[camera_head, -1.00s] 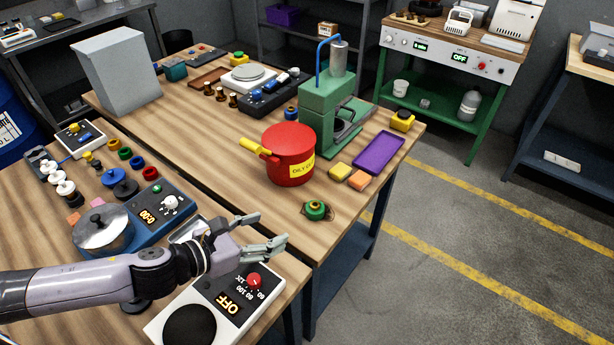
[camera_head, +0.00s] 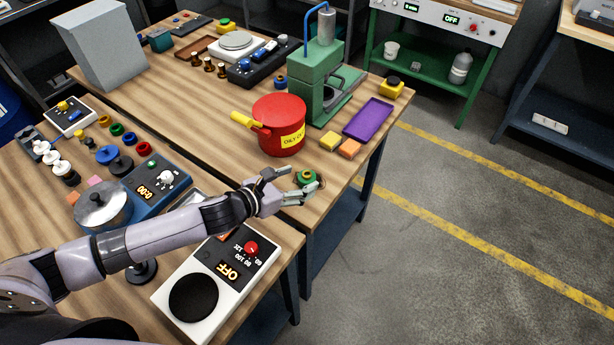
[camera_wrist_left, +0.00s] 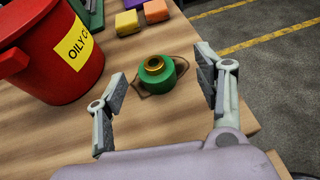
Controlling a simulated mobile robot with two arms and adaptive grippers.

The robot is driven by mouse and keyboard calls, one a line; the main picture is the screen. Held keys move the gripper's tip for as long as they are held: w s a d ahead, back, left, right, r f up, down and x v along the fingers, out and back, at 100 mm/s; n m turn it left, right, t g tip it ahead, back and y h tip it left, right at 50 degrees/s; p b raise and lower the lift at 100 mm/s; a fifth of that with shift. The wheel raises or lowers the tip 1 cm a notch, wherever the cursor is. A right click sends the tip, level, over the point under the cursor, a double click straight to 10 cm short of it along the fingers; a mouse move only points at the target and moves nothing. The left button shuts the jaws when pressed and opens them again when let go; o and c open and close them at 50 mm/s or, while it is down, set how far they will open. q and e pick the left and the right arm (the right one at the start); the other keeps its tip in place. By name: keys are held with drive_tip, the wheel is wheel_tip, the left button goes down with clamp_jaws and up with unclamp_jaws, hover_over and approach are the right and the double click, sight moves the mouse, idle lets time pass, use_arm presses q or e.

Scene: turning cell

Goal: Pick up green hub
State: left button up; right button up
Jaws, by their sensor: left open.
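The green hub (camera_wrist_left: 157,75) has a brass-coloured ring on top and stands upright on a small brown patch on the wooden table. In the head view the green hub (camera_head: 307,178) is near the table's right front edge, partly hidden by my fingers. My left gripper (camera_head: 284,183) reaches it from the left. In the wrist view my left gripper (camera_wrist_left: 164,95) is open and empty, with the hub ahead, between the lines of its two fingers and touching neither, as far as I can tell. My right gripper is not in view.
A yellow block (camera_head: 329,141), an orange block (camera_head: 349,149) and a purple tray (camera_head: 368,118) lie beyond. A green press (camera_head: 318,85) stands behind them. The table edge is close on the right.

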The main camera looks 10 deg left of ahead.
sight(305, 175)
use_arm(q)
drive_tip(key=shift+w+d+f+p, duration=0.2)
drive_tip(key=shift+w+p, duration=0.1)
drive_tip(key=shift+w, duration=0.25)
drive_tip(key=x, duration=0.1)
drive_tip(key=p+x, duration=0.1)
drive_tip(key=x, duration=0.1)
drive_tip(key=shift+w+a+f, duration=0.1)
drive_tip(key=shift+a, duration=0.15)
drive_tip(key=shift+w+d+f, duration=0.3)
drive_tip(key=shift+w, duration=0.05)
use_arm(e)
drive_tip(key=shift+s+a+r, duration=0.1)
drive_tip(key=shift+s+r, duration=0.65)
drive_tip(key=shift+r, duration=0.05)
use_arm(q)
drive_tip(key=shift+c, duration=0.3)
clamp_jaws()
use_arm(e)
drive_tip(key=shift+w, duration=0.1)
